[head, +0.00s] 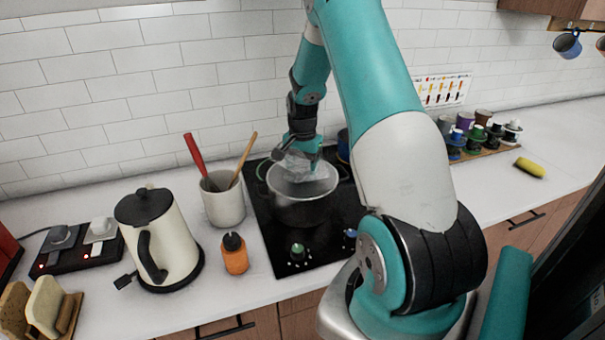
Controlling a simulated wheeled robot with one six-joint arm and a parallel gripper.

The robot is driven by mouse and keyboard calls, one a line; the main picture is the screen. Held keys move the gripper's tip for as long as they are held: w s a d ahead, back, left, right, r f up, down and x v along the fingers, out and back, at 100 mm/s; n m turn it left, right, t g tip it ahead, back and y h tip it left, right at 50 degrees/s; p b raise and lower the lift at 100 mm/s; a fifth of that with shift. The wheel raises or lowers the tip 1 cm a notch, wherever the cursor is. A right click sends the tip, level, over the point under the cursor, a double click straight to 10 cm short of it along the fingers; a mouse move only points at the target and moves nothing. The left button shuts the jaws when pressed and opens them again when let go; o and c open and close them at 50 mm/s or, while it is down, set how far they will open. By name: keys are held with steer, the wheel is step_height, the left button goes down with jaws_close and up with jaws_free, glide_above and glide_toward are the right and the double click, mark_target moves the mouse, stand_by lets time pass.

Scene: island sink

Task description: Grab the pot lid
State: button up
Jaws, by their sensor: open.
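A dark metal pot (300,212) with a pale rim stands on the black cooktop (262,240). A pale, see-through shape that looks like the glass pot lid (296,168) shows at the pot's opening, below my gripper. It is partly hidden, and I cannot tell how it rests on the pot. My gripper (297,155) points down over the back part of the pot, with its jaws open around the top of the lid area. Whether the fingers touch the lid is too small to tell.
A utensil crock (223,205), an orange bottle (234,260) and a kettle (165,245) stand left of the cooktop. Several mugs and coloured pieces (480,135) and a yellow object (530,167) lie to the right. A tiled wall (180,75) is close behind the pot.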

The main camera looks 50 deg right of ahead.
steer(key=c, duration=1.1)
steer(key=shift+c, duration=0.2)
